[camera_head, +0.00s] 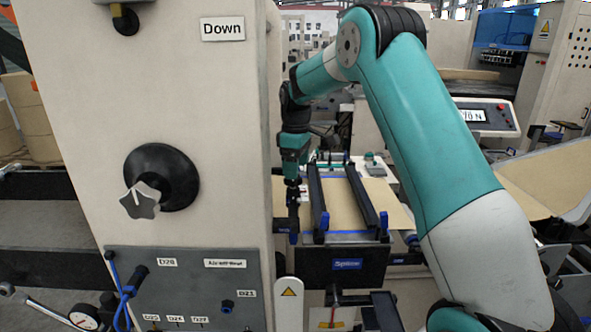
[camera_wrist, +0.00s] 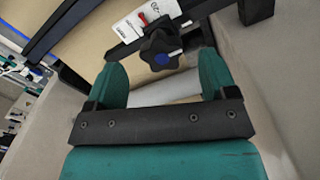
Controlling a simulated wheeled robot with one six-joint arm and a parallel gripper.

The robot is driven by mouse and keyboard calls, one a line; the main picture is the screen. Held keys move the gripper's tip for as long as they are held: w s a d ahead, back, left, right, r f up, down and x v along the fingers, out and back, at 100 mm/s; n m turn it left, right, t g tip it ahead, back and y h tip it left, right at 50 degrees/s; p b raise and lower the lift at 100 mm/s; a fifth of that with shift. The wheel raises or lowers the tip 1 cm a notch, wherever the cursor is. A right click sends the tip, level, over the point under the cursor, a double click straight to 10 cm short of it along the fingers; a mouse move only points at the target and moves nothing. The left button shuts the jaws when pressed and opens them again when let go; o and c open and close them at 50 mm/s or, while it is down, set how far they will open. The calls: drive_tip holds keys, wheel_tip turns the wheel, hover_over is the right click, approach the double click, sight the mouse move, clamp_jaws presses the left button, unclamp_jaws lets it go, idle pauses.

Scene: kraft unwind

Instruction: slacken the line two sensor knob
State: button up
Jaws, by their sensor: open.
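A black lobed knob (camera_wrist: 161,50) with a blue centre sits on a dark bar in the wrist view, beside a white label (camera_wrist: 146,19) with a red pointer. My gripper (camera_wrist: 161,74) is open, with its two teal fingers apart and empty. The knob lies just beyond the fingertips, roughly midway between them, and I see no contact. In the head view my gripper (camera_head: 292,182) points down at the left side of the splice table (camera_head: 347,264). There the knob is too small or hidden to make out.
A beige machine column (camera_head: 235,130) with a "Down" label and a large grey knob (camera_head: 140,201) stands close left of my gripper. Dark rails (camera_head: 361,195) cross the brown paper web (camera_head: 342,207). A pale wall (camera_wrist: 275,75) stands right in the wrist view.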

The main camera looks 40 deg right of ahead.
sight(293, 183)
drive_tip(key=shift+a+f+p, duration=0.1)
drive_tip(key=shift+f+p, duration=0.3)
drive_tip(key=shift+f, duration=1.25)
drive_tip(key=c, duration=0.9)
drive_tip(key=shift+c, duration=0.2)
